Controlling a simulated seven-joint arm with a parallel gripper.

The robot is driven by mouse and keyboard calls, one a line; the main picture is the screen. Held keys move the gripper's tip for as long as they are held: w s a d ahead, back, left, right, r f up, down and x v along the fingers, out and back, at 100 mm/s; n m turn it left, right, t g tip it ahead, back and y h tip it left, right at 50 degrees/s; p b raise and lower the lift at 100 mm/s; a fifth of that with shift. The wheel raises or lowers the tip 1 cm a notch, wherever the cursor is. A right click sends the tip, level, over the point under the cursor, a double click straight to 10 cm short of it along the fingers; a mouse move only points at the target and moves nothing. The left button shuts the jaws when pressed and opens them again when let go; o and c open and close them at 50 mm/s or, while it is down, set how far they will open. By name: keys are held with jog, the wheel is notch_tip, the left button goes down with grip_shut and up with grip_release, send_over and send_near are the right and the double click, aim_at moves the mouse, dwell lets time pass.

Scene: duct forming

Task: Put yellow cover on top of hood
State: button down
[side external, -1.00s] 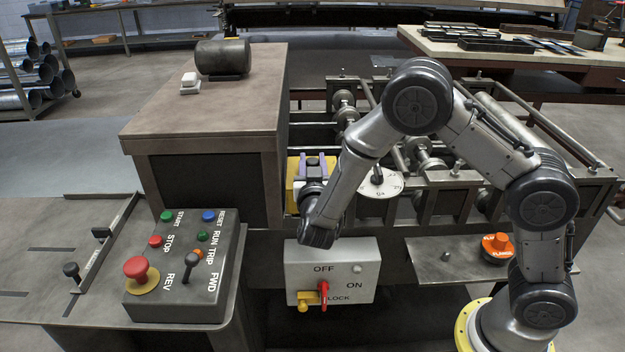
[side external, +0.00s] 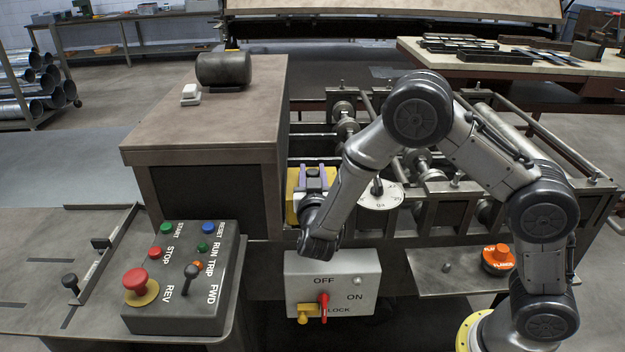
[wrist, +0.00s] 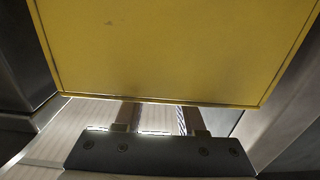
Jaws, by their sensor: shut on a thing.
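The yellow cover (side external: 292,197) is upright beside the right side of the brown box-like hood (side external: 213,110), below the level of its top. My gripper (side external: 314,179), with purple parts, is shut on the cover; my wrist hides part of it. I cannot tell whether the cover touches the hood. In the wrist view, the flat yellow face of the cover (wrist: 170,50) fills the upper middle, and its lower edge lies across two finger bars. The fingertips are hidden there.
A dark cylinder (side external: 223,69) and a small white block (side external: 190,94) stand on the hood top; its front part is clear. A roller frame (side external: 465,190) and a white dial (side external: 380,195) lie to the right. A switch box (side external: 350,268) is below my gripper.

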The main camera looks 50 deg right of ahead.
jog(key=shift+r, duration=0.7)
notch_tip(320, 180, up, 2)
jog(key=shift+r, duration=0.25)
jog(key=v, duration=1.8)
notch_tip(320, 180, up, 36)
jog(key=w+d+r, duration=0.1)
jog(key=w+d, duration=0.1)
jog(key=w, duration=1.1)
jog(key=w+a+f, duration=0.2)
jog(key=w+f, duration=1.1)
jog(key=f, duration=0.4)
jog(key=shift+w+f, duration=0.4)
